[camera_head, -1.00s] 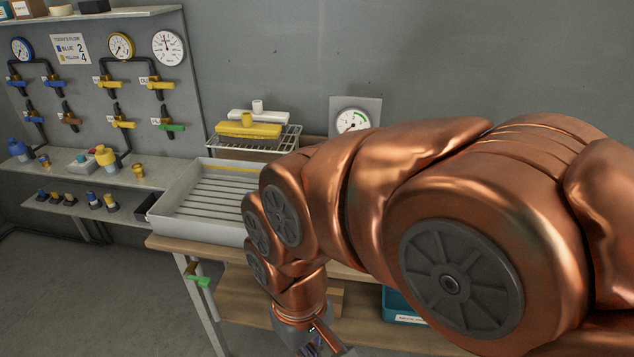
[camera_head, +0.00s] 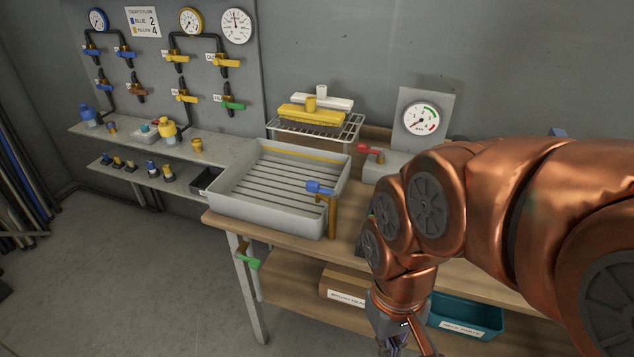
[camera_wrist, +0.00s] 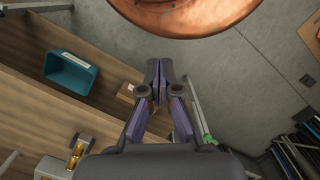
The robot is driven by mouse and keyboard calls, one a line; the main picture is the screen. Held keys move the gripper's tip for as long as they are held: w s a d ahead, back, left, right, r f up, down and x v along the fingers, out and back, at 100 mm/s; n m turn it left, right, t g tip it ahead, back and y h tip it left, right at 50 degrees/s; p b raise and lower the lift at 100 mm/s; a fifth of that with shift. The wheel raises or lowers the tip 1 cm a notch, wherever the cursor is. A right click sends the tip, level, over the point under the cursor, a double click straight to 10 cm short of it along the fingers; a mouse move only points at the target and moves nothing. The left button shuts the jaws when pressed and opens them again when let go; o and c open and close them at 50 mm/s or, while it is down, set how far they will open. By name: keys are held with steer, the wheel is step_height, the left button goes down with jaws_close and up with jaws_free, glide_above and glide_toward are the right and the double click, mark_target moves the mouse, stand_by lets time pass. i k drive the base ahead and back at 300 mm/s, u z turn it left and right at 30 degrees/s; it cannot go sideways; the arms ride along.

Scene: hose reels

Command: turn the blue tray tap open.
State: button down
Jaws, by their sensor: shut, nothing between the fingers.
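The blue tray tap (camera_head: 320,188) has a blue handle on a brass post (camera_head: 332,215) at the front right corner of the grey tray (camera_head: 265,222). The tray stands on the wooden bench with slats inside. My gripper (camera_wrist: 160,72) is shut and empty in the wrist view, pointing down past the bench's front edge. In the head view only the top of the gripper shows at the bottom edge, lower and to the right of the tap, clear of it. I cannot make out the blue tap in the wrist view.
A green-handled tap (camera_head: 247,261) hangs by the bench leg. Wall taps (camera_head: 228,61) and a shelf (camera_head: 215,152) are at left. A teal bin (camera_head: 465,318) is below.

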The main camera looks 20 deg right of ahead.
mark_target(311, 185)
steer(key=u, duration=2.15)
steer(key=k, duration=1.05)
steer(key=z, duration=0.8)
steer(key=i, duration=0.5)
